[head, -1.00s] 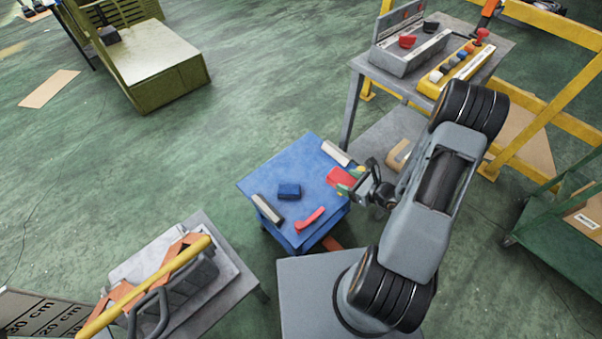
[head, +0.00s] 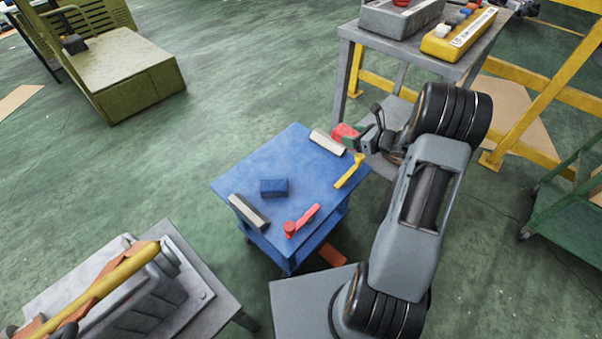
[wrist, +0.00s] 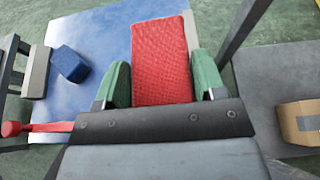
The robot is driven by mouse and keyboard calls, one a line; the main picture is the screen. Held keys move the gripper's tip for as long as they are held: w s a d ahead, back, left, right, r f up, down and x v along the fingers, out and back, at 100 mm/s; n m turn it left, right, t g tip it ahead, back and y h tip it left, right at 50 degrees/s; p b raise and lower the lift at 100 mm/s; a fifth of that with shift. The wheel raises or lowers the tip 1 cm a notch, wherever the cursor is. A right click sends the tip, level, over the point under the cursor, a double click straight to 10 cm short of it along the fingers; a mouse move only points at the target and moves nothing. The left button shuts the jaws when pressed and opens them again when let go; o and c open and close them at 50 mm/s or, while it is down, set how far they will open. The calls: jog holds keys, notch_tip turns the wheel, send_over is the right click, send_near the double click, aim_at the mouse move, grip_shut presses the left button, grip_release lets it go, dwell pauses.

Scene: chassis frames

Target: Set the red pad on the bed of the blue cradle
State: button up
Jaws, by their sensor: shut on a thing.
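The red pad (head: 343,131) is in my gripper (head: 354,141), by the far right corner of the blue top in the head view. In the wrist view the pad (wrist: 160,58) stands out between the green-faced fingers of my gripper (wrist: 162,84), which are shut on its sides. The blue cradle appears to be the blue stand with a flat top (head: 300,165); it also shows behind the pad in the wrist view (wrist: 98,50). The pad looks raised above it, but the height is hard to tell. My gripper hides the pad's near end.
On the blue top are a blue block (head: 274,188), two grey bars (head: 248,211) (head: 327,142), a red lever (head: 301,221) and a yellow lever (head: 349,171). A grey table (head: 460,65) stands behind; a cardboard piece (wrist: 300,122) shows at right in the wrist view.

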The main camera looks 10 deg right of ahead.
jog(key=w+a+f+b, duration=0.2)
jog(key=w+a+f, duration=0.15)
jog(key=a, duration=0.45)
jog(key=b, duration=0.1)
send_over(313, 165)
jog(key=f, duration=0.5)
jog(key=shift+d, duration=0.35)
jog(key=shift+w+a+f+b, duration=0.15)
jog(key=shift+f+b, duration=0.35)
jog(key=shift+f, duration=0.5)
jog(key=shift+s+a+f+b, duration=0.15)
jog(key=shift+f+b, duration=0.35)
jog(key=shift+f, duration=0.5)
jog(key=shift+w+f, duration=0.1)
jog(key=shift+f, duration=0.05)
jog(key=o, duration=0.9)
